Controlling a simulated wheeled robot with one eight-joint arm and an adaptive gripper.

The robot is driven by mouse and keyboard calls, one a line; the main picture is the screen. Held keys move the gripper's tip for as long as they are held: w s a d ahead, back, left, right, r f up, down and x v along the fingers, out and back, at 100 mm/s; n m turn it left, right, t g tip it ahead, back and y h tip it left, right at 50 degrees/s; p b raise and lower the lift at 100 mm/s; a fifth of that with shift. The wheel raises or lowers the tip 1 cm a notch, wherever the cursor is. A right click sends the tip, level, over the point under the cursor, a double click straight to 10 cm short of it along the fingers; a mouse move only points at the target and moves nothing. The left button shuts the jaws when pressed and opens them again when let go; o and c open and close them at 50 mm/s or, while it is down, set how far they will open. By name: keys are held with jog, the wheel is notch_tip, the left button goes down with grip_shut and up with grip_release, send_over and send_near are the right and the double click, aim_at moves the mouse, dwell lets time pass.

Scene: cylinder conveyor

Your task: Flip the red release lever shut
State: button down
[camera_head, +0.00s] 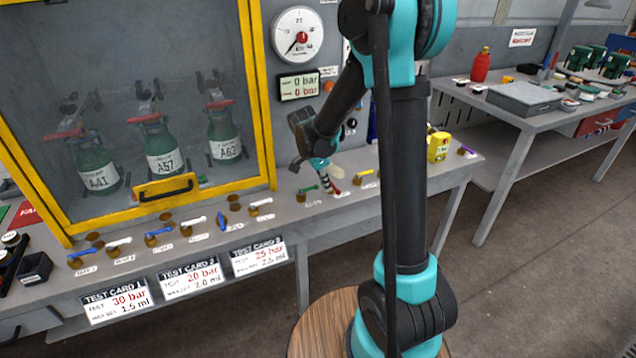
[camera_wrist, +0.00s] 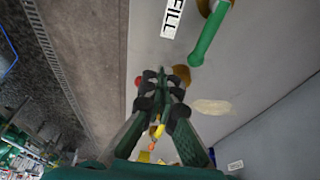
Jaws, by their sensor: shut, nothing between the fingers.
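The red release lever (camera_head: 337,191) is on the bench top between a green lever and a yellow lever. Only its red end (camera_wrist: 138,81) shows in the wrist view, beside my fingertips. A brass fitting (camera_wrist: 182,72) shows on the other side of the fingertips, and my fingers hide the middle of the lever. My gripper (camera_head: 329,184) is shut and empty, pointing down at the lever. Its fingertips are close together in the wrist view (camera_wrist: 163,75). I cannot tell whether they touch the lever.
The green lever (camera_head: 308,189) is left of my gripper and the yellow lever (camera_head: 364,173) is right. A yellow container (camera_head: 438,147) stands on the bench at right.

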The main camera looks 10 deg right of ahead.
aim_at(337, 189)
jog(key=shift+w+d, duration=0.1)
jog(key=shift+d, duration=0.2)
